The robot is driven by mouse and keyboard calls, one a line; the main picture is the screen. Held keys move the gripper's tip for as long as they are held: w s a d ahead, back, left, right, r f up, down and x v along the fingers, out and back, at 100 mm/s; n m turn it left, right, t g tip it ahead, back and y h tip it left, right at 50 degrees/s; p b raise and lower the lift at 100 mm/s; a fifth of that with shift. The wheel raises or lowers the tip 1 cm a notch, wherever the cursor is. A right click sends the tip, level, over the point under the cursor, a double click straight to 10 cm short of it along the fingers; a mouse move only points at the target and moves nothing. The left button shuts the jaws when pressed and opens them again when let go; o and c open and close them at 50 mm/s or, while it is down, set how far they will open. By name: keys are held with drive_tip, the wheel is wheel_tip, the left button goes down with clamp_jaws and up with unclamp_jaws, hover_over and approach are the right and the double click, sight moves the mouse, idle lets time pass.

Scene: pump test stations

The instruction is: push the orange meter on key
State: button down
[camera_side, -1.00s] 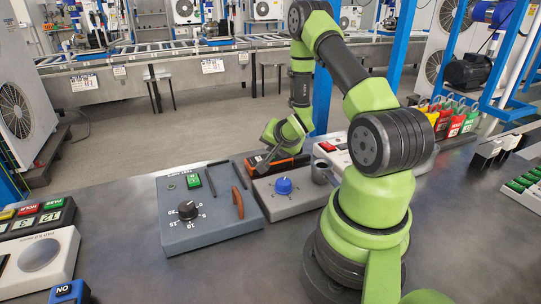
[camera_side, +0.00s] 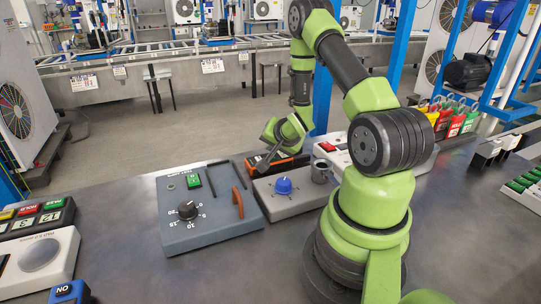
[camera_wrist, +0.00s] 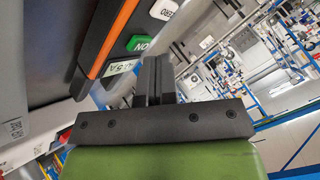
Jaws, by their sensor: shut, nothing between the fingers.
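The orange meter (camera_side: 290,161) is a dark box with an orange stripe, behind the blue-knob station in the side view. In the wrist view, the meter (camera_wrist: 112,36) shows its orange stripe at the upper left. Its green ON key (camera_wrist: 138,43) lies just above and left of my fingertips, with a white ZERO key (camera_wrist: 164,9) further up. A small display (camera_wrist: 120,67) sits below the ON key. My gripper (camera_wrist: 152,62) is shut and empty, its tips close to the ON key; I cannot tell whether they touch. In the side view, my gripper (camera_side: 266,162) is at the meter.
A grey station (camera_side: 205,225) with a black dial, green key and orange handle stands left of the meter. A station with a blue knob (camera_side: 284,186) and a grey cup (camera_side: 320,171) are in front. A white box with a red key (camera_side: 327,147) is to the right.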

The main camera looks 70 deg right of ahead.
drive_tip(key=shift+r, duration=0.2)
drive_tip(key=shift+r, duration=2.95)
drive_tip(key=w+a+r+n+y, duration=0.2)
drive_tip(key=a+r+n, duration=0.4)
drive_tip(key=a+r, duration=0.8)
drive_tip(key=s+a+r+n+y, duration=0.3)
drive_tip(key=s+a, duration=0.3)
drive_tip(key=a, duration=0.1)
drive_tip(key=s+a+r+n+y, duration=0.2)
drive_tip(key=s+a+r+n, duration=0.1)
drive_tip(key=s+a, duration=0.4)
drive_tip(key=shift+a+n+y, duration=0.4)
drive_tip(key=shift+a, duration=0.05)
